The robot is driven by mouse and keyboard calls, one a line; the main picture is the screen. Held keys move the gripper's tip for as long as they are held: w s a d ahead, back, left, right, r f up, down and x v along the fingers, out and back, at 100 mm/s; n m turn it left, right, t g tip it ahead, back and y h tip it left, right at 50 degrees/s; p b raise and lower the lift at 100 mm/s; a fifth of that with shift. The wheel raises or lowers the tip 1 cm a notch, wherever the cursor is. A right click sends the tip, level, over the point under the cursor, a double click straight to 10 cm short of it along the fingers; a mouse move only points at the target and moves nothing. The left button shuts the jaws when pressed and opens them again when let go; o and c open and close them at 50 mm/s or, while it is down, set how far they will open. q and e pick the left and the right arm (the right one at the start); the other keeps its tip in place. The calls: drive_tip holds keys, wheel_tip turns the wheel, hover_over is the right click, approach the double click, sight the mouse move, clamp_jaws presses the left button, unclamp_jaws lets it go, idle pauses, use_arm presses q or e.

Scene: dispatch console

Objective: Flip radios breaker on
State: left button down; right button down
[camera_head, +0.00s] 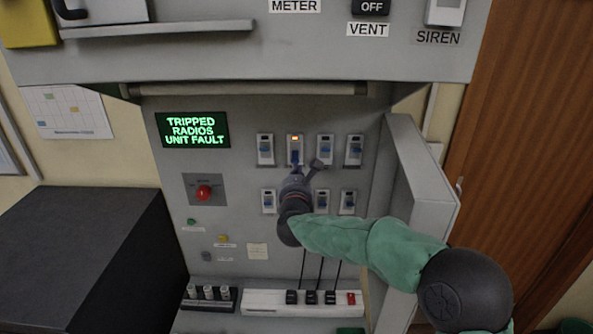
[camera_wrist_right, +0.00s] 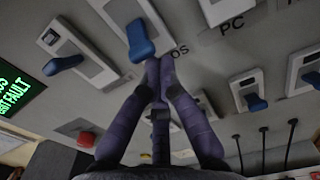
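The radios breaker (camera_head: 295,145) is second from the left in the top row, with an amber light lit at its top. In the right wrist view its blue lever (camera_wrist_right: 140,42) points down, beside a partly hidden label ending in "os". My right gripper (camera_head: 298,178) is in front of the panel just below this breaker. In the wrist view its fingertips (camera_wrist_right: 160,66) are together with nothing between them, at or very near the lever's lower end; I cannot tell if they touch. The display (camera_head: 192,130) reads "TRIPPED RADIOS UNIT FAULT". My left gripper is not in view.
Other breakers stand close by, including the top-row ones at right (camera_head: 325,149) and a lower row (camera_head: 268,201). The open panel door (camera_head: 424,185) stands right, behind my forearm. A red button (camera_head: 203,192) is at left. An overhanging cabinet (camera_head: 250,55) is above.

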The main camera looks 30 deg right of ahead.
sight(297, 161)
drive_tip(key=shift+s+a+r+g+y+p, duration=0.2)
drive_tip(key=shift+r+g+y+p, duration=0.45)
drive_tip(key=shift+p, duration=1.15)
drive_tip(key=shift+s+a+r+g+y+p, duration=0.1)
drive_tip(key=shift+s+r+g+y+p, duration=0.2)
drive_tip(key=shift+r+g+p, duration=1.05)
drive_tip(key=shift+f+t+p, duration=0.3)
drive_tip(key=shift+f+p, duration=0.1)
drive_tip(key=shift+p, duration=0.2)
drive_tip(key=shift+r, duration=0.15)
drive_tip(key=shift+r+p, duration=0.5)
drive_tip(key=shift+r, duration=0.15)
